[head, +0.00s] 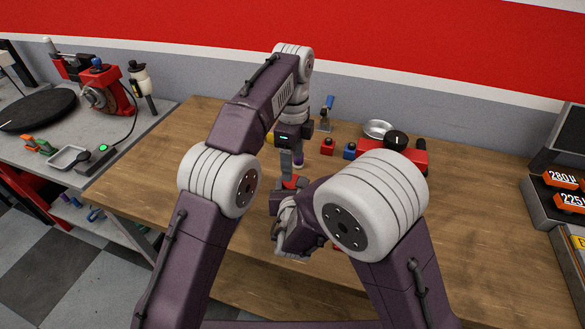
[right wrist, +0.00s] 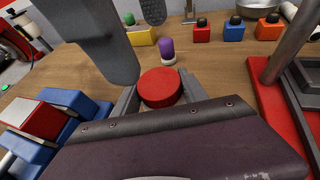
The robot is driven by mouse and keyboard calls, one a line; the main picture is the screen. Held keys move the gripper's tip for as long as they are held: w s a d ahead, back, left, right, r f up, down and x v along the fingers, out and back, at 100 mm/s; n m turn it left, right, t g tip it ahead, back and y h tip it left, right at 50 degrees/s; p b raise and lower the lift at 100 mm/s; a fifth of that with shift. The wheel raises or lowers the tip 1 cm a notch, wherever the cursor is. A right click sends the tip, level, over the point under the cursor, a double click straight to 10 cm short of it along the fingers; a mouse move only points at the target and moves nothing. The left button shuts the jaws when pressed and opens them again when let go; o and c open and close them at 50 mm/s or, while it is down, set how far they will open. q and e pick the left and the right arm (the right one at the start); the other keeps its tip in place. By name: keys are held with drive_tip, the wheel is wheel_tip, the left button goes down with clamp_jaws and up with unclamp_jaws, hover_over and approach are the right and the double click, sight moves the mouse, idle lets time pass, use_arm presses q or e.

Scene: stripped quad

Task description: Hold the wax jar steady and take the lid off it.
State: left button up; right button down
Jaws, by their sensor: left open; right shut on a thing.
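The wax jar's round red lid (right wrist: 160,86) faces up in the right wrist view. It shows as a small red patch in the head view (head: 290,182). My right gripper (right wrist: 157,102) is shut on the jar, one finger on each side, just below the lid. The jar's body is hidden behind the gripper and under the lid. In the head view my right gripper (head: 289,192) is low over the table's near part. My left gripper (head: 291,165) points down from above, open. Its two grey fingers (right wrist: 134,38) show above and beyond the lid, apart from each other.
A purple-topped bottle (right wrist: 167,49) stands just beyond the lid. Small red (head: 327,146) and blue (head: 350,151) blocks, a metal bowl (head: 377,129) and a red device (head: 415,157) stand farther back. A blue-and-red object (right wrist: 55,112) lies left of my right gripper.

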sight(293, 182)
use_arm(q)
wheel_tip(293, 182, down, 6)
drive_tip(key=shift+f, duration=0.2)
clamp_jaws()
drive_tip(key=n, duration=0.6)
drive_tip(key=shift+s+n, duration=0.1)
drive_tip(key=shift+n, duration=0.3)
drive_tip(key=shift+o, duration=0.3)
unclamp_jaws()
drive_tip(key=shift+r, duration=0.1)
